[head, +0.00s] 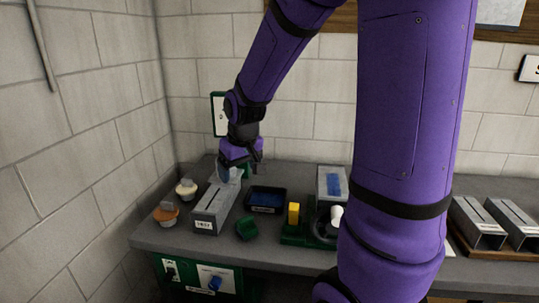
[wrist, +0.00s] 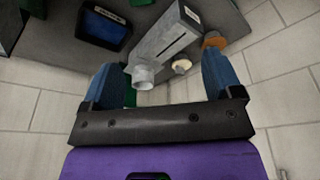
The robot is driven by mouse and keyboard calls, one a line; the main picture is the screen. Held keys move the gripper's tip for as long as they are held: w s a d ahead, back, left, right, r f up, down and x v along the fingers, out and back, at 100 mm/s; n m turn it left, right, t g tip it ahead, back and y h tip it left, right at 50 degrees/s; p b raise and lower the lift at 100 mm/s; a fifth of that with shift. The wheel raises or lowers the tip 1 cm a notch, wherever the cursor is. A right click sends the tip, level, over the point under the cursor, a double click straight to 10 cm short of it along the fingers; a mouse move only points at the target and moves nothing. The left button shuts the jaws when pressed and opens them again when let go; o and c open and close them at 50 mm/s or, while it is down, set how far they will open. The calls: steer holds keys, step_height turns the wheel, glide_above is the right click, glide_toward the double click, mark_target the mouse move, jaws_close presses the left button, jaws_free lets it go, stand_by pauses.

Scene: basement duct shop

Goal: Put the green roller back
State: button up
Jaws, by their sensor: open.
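No green thing in view is clearly a roller. A small green piece (head: 247,228) lies on the bench in front of the black tray, right of the long grey box. Another green thing (wrist: 130,97) shows partly beside the left finger in the wrist view, mostly hidden; I cannot tell its shape. My gripper (head: 240,165) is open above the far end of the grey box (head: 210,211). In the wrist view its blue fingers stand wide apart, and a whitish cylinder (wrist: 143,76) at the box's end shows between them.
An orange-topped piece (head: 166,213) and a cream piece (head: 186,188) stand left of the box. A black tray (head: 266,210) with blue inside is right of it. A yellow block (head: 294,213) stands further right. The wall is close behind.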

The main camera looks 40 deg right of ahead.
steer(key=s+a+r+t, duration=0.1)
steer(key=s+a+r, duration=0.2)
steer(key=s+r, duration=0.3)
steer(key=s+a+r+t, duration=0.1)
steer(key=s+a+r, duration=0.3)
steer(key=s, duration=1)
step_height(320, 180, up, 4)
steer(key=shift+a+f+n+y, duration=0.2)
steer(key=shift+f+n+y, duration=0.1)
steer(key=shift+n, duration=0.1)
steer(key=shift+w, duration=0.1)
